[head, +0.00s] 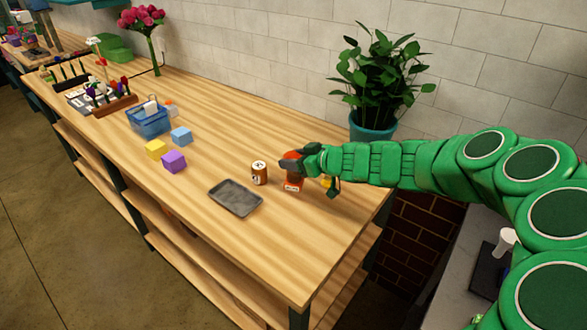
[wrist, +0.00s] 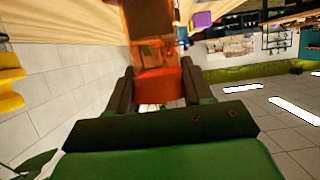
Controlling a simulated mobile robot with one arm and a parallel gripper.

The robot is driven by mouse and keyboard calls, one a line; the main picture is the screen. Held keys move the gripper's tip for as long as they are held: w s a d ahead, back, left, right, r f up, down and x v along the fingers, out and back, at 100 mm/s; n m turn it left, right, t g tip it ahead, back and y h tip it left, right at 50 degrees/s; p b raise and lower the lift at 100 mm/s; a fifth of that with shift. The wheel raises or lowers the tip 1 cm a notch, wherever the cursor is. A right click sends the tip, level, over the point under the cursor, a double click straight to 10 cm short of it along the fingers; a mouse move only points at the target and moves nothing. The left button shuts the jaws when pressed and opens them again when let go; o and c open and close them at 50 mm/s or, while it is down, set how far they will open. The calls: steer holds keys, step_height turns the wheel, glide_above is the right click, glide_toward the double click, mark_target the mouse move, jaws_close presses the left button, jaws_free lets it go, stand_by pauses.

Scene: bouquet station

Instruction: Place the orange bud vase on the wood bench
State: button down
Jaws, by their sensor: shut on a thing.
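The orange bud vase (head: 291,155) is at the end of my arm in the head view, partly hidden by the fingers. My gripper (head: 298,164) is shut on it, over the near right part of the wood bench (head: 262,266). In the wrist view the see-through orange vase (wrist: 156,50) stands out between the two dark fingers of my gripper (wrist: 157,84). I cannot tell whether the vase touches the bench top.
A red-orange item with a white label (head: 292,186) shows just below my gripper. A can (head: 259,172) and a grey tray (head: 236,198) are to its left. Coloured blocks (head: 174,161) and a blue basket (head: 151,124) lie farther left. A potted plant (head: 373,134) stands behind. The bench's front right is clear.

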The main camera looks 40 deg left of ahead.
steer(key=shift+w+a+f, duration=0.25)
steer(key=shift+f, duration=1.6)
steer(key=shift+f, duration=0.1)
steer(key=shift+c, duration=2.3)
jaws_free()
steer(key=shift+d, duration=0.2)
steer(key=v, duration=1.1)
steer(key=shift+d+r, duration=0.25)
steer(key=shift+d, duration=0.05)
steer(key=shift+s+r, duration=0.1)
